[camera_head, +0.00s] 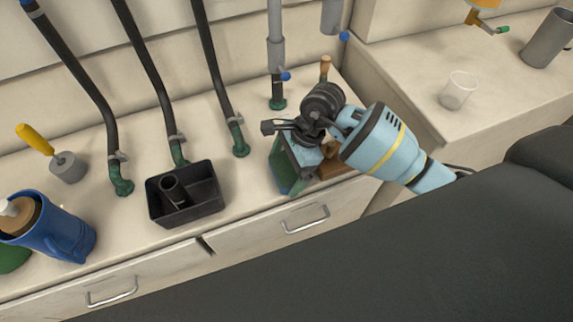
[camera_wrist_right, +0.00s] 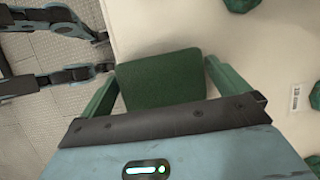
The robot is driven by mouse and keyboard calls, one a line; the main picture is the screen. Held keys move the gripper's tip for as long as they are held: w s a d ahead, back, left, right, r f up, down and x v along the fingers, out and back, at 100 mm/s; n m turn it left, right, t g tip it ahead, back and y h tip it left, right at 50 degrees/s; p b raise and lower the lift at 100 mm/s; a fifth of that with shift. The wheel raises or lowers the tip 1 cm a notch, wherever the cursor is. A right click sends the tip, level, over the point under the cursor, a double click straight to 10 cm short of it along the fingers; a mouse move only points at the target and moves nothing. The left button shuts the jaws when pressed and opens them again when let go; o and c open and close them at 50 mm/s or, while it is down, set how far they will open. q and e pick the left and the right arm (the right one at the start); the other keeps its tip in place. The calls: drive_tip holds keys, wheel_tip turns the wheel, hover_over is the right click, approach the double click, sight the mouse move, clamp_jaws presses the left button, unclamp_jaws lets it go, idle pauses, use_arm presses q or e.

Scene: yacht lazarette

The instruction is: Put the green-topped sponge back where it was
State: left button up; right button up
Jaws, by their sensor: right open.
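My right gripper (camera_head: 291,183) is over the counter near its front edge, its light blue body hiding part of what is below. In the right wrist view its two green fingers (camera_wrist_right: 166,88) stand apart. A dark green pad, the sponge's green top (camera_wrist_right: 160,78), lies between them, with a visible gap on the right side and a narrower one on the left. In the head view a dark green face of the sponge (camera_head: 282,165) shows beside the fingers. The sponge's underside is hidden.
A black tray (camera_head: 205,212) with a dark cylinder inside stands left of the gripper. Green-ended hoses (camera_head: 238,140) rise behind. A brown block (camera_head: 333,160) is close on the right. A blue container (camera_head: 70,235) and yellow-handled tool (camera_head: 66,166) stand far left, a clear cup (camera_head: 458,90) far right.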

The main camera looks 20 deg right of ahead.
drive_tip(key=v, duration=1.2)
drive_tip(key=shift+a+r, duration=0.1)
drive_tip(key=s+a+m+y, duration=0.8)
drive_tip(key=s+a+y, duration=0.2)
drive_tip(key=a+y, duration=0.3)
drive_tip(key=s+d+f+m+t+h, duration=0.2)
drive_tip(key=d+f+m+t+h, duration=0.25)
drive_tip(key=m, duration=0.75)
drive_tip(key=s+d+f+m+t+h, duration=0.1)
drive_tip(key=d+f+m+t+h, duration=0.4)
drive_tip(key=m, duration=0.7)
drive_tip(key=s+d+f+m+t+h, duration=0.1)
drive_tip(key=s+f+m+t+h, duration=0.15)
drive_tip(key=f+m+t, duration=0.6)
drive_tip(key=s+d+f+m+g+h, duration=0.1)
drive_tip(key=s+f+m+g, duration=0.3)
drive_tip(key=s, duration=0.5)
drive_tip(key=s+d+f+m+g+h, duration=0.2)
drive_tip(key=s+f+m+g, duration=0.3)
drive_tip(key=s+m, duration=0.3)
drive_tip(key=shift+s+d+f+g+h, duration=0.25)
drive_tip(key=shift+s+d+g, duration=0.3)
drive_tip(key=shift+g, duration=0.35)
